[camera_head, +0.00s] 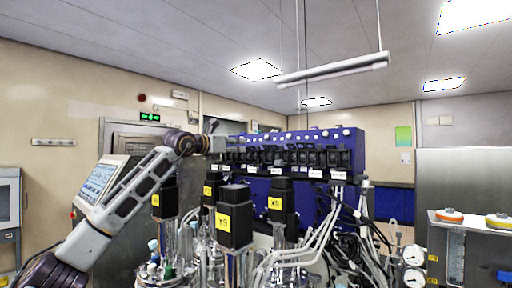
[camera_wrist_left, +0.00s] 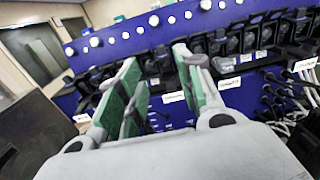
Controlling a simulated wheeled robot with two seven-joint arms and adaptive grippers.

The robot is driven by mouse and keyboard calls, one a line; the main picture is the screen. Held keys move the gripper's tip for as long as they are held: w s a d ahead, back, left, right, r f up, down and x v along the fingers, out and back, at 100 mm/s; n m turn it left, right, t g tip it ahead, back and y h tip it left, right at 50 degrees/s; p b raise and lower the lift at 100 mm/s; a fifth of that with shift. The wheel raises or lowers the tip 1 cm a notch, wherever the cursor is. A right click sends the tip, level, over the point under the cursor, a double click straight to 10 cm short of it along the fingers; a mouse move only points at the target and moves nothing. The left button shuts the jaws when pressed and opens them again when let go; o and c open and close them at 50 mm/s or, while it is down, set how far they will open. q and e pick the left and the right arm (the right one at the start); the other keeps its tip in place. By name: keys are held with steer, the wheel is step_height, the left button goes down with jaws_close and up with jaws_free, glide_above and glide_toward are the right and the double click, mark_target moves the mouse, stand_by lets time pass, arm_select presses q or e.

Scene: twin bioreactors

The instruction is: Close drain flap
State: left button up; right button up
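The blue pump unit (camera_head: 352,150) carries a row of black pump heads (camera_head: 300,156) with small white labels below. I cannot tell which of the black parts is the drain flap. My left gripper (camera_head: 222,143) is at the left end of this row, in front of the unit's face. In the left wrist view, its green-padded fingers (camera_wrist_left: 155,62) are apart and point at the black pump heads (camera_wrist_left: 157,80), with nothing clearly held between them. Whether a finger touches a pump head is hard to tell. My right gripper is not in view.
Glass vessels with black motor blocks (camera_head: 235,216) and yellow labels stand in front of the unit. Tubes and cables (camera_head: 345,225) crowd the right side. A screen (camera_head: 101,180) stands behind my left arm. A steel cabinet with gauges (camera_head: 412,256) is at right.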

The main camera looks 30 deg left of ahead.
mark_target(258, 148)
arm_select(q)
steer(key=shift+w+d+p, duration=0.3)
steer(key=shift+w+p, duration=0.55)
steer(key=shift+w, duration=1.25)
steer(key=shift+w+d+p, duration=0.25)
steer(key=shift+w+p, duration=0.6)
steer(key=shift+w, duration=1.25)
steer(key=shift+w+d+p, duration=0.3)
steer(key=shift+w+p, duration=0.55)
steer(key=shift+w, duration=1.25)
steer(key=c, duration=0.7)
